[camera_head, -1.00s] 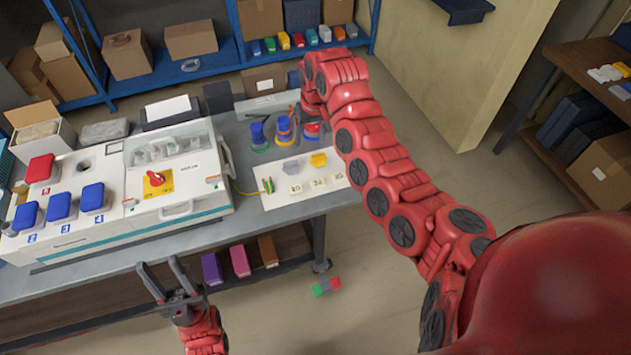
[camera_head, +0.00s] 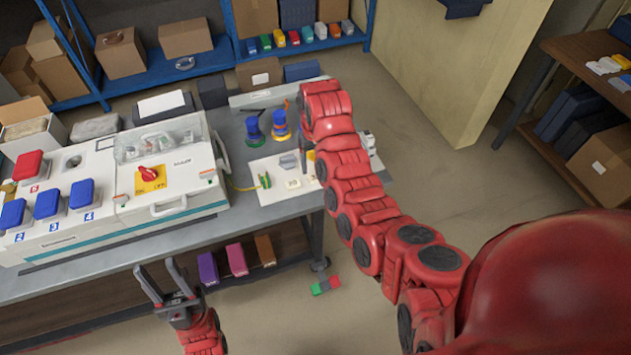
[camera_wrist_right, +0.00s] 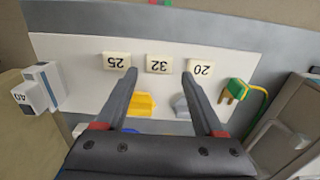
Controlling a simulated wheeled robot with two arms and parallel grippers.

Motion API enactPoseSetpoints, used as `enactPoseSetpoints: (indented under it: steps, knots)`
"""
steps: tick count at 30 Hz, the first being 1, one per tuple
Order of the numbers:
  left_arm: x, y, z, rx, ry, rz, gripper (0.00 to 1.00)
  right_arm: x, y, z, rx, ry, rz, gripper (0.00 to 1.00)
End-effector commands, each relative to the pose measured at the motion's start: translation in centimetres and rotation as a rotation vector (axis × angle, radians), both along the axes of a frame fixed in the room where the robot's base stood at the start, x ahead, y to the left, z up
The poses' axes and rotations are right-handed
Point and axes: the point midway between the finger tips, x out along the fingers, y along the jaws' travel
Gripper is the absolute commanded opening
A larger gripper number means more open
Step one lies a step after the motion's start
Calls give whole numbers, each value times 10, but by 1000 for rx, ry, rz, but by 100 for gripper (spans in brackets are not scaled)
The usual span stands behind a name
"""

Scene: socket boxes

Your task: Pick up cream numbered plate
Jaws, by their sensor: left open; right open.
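In the right wrist view, cream plates marked 25 (camera_wrist_right: 116,61), 32 (camera_wrist_right: 159,63) and 20 (camera_wrist_right: 200,69) lie in a row on a white board (camera_wrist_right: 75,62). My right gripper (camera_wrist_right: 159,76) is open and empty. Its fingertips appear on either side of plate 32's position, just short of the row; the height gap cannot be told. In the head view one cream plate (camera_head: 293,183) shows on the board; my right arm hides the others and most of the right gripper. My left gripper (camera_head: 155,266) is open and empty in front of the workbench edge.
On the board are a yellow block (camera_wrist_right: 142,104), a grey block (camera_wrist_right: 181,106) and a green plug (camera_wrist_right: 234,91) with cable. A white piece marked 40 (camera_wrist_right: 37,88) stands beside it. The machine (camera_head: 170,200) with red and blue boxes fills the bench's left side.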

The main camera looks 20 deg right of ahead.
Motion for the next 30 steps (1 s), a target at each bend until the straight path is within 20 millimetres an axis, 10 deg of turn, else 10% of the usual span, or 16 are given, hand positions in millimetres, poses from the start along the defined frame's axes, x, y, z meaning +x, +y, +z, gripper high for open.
enactPoseSetpoints:
  steps: [23, 30]
  knots:
    - [0, 0, 21, 0, 0, 0, 45, 2, -2, -52, 1, -4, -3, 70]
    - [0, 0, 21, 0, 0, 0, 45, 2, -2, -52, 1, -3, -2, 29]
